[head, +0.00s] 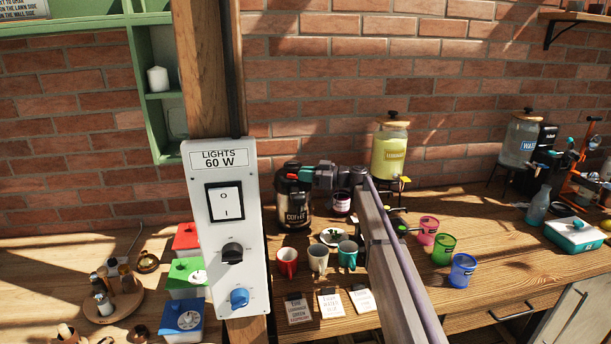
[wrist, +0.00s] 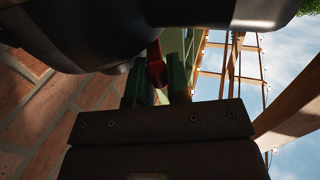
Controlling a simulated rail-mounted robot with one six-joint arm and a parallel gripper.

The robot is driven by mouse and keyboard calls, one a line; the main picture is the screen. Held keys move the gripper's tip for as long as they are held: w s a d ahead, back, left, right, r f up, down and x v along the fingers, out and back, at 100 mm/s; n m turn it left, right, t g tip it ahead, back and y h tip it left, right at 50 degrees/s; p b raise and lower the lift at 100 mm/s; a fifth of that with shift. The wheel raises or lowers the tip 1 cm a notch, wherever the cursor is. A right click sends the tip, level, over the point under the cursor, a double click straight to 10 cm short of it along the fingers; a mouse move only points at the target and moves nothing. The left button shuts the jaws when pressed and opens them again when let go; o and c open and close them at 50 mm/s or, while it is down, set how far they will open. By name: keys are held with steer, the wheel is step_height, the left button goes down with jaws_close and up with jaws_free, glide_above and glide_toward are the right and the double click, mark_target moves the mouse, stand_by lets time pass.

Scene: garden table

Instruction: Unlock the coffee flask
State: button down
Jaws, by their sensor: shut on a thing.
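The coffee flask (head: 294,210), black and steel with a coffee label, stands upright on the wooden table against the brick wall. My gripper (head: 299,174) reaches in from the right at the flask's top. In the wrist view its green fingers (wrist: 156,76) are closed on a small red part (wrist: 155,62), which looks like a catch on the flask. The dark underside of the flask's top (wrist: 95,30) fills the upper part of that view. Whether the flask is locked cannot be told.
Red (head: 287,261), cream (head: 318,258) and teal (head: 347,254) mugs stand in front of the flask. A yellow drink dispenser (head: 390,153) is behind my arm. The lights switch panel (head: 224,285) on a post is close on the left.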

steer(key=shift+s+a, duration=0.1)
steer(key=shift+s, duration=0.1)
steer(key=c, duration=1.1)
jaws_free()
steer(key=shift+a, duration=0.1)
steer(key=shift+r+p, duration=0.5)
step_height(320, 180, up, 9)
steer(key=p, duration=0.9)
steer(key=shift+r, duration=0.15)
steer(key=shift+f, duration=0.2)
